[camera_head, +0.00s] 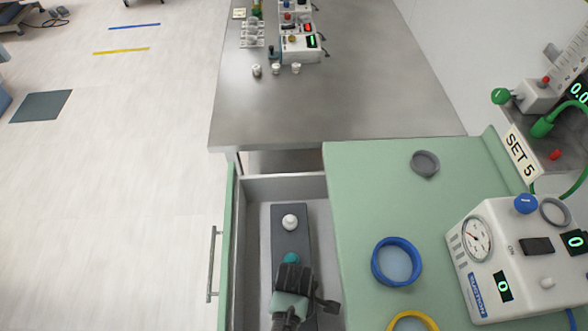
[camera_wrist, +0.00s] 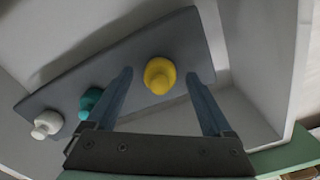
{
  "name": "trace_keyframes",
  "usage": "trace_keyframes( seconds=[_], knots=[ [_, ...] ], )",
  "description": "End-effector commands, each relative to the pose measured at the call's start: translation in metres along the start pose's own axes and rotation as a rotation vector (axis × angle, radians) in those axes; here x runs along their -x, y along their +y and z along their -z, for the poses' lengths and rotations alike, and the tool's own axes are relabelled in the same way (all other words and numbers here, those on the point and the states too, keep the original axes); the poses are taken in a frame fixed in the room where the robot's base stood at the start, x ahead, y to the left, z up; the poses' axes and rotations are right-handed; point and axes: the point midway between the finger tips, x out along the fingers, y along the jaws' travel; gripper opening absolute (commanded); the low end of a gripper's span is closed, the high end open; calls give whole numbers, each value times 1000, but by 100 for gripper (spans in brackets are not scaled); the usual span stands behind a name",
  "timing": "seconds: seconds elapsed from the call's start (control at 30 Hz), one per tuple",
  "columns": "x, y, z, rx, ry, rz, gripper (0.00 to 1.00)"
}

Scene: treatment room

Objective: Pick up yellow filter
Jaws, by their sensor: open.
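The yellow filter (camera_wrist: 160,75) is a small round knobbed piece on a dark grey strip (camera_wrist: 190,35) inside an open drawer (camera_head: 252,215). In the wrist view it shows between the two fingers of my open gripper (camera_wrist: 159,88), nearer the right one. I cannot tell whether a finger touches it. In the head view my gripper (camera_head: 290,285) is over the front part of the strip and hides the yellow filter. A teal filter (camera_wrist: 91,100) and a white filter (camera_wrist: 46,124) sit on the same strip, left of the yellow one in the wrist view.
Drawer walls enclose the strip. The green counter (camera_head: 365,200) beside the drawer holds a blue ring (camera_head: 397,262), a yellow ring (camera_head: 413,322), a grey ring (camera_head: 425,163) and a suction device (camera_head: 490,240). A steel table (camera_head: 350,90) stands beyond, its near part clear.

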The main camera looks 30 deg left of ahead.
Motion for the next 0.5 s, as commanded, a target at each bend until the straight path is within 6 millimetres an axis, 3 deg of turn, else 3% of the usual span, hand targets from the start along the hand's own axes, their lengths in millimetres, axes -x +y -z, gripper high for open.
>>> trace_keyframes(
  seconds=[0.1, 0.5],
  knots=[
    [0, 0, 0, 0, 0, 0, 84],
    [1, 0, 0, 0, 0, 0, 12]
  ],
)
